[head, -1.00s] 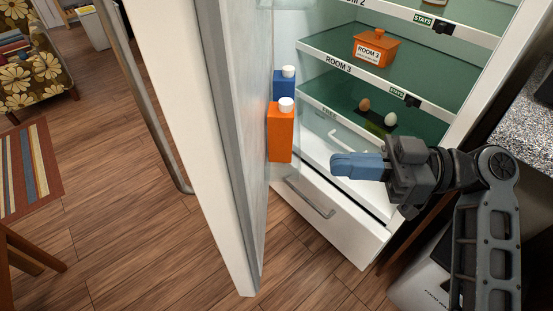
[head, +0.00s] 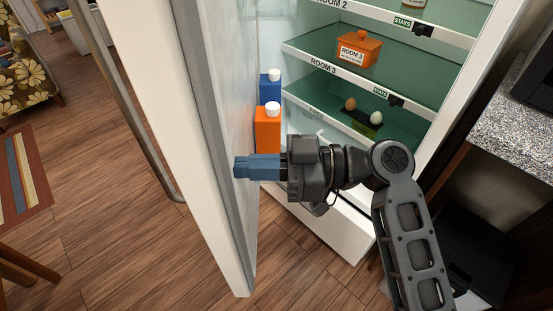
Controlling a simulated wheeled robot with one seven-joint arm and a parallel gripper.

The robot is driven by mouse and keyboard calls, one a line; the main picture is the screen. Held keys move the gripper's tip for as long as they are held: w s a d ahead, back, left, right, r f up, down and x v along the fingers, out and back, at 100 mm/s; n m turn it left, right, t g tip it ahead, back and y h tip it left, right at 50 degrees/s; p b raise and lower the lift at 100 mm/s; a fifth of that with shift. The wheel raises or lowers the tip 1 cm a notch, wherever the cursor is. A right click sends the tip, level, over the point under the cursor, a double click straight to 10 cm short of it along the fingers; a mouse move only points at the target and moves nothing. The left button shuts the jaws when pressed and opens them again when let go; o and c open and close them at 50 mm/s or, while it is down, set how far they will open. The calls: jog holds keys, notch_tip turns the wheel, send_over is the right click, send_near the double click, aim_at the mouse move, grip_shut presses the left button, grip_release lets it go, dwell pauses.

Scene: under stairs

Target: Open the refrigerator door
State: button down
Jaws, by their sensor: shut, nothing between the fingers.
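The refrigerator door (head: 165,75) stands open in the head view, swung out to the left with its inner side facing the shelves. Its long metal handle (head: 125,100) is on the outer face, left of the door. My gripper (head: 238,167) is shut and empty, with its blue fingers pointing left. The fingertips are at the inner edge of the door; I cannot tell whether they touch it. The refrigerator (head: 440,110) shows green shelves behind my arm. My gripper and arm hide part of the lower drawer.
An orange carton (head: 267,130) and a blue carton (head: 270,88) stand by the door's inner side. A speckled counter (head: 510,130) is at right.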

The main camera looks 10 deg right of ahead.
jog(key=shift+a, duration=0.35)
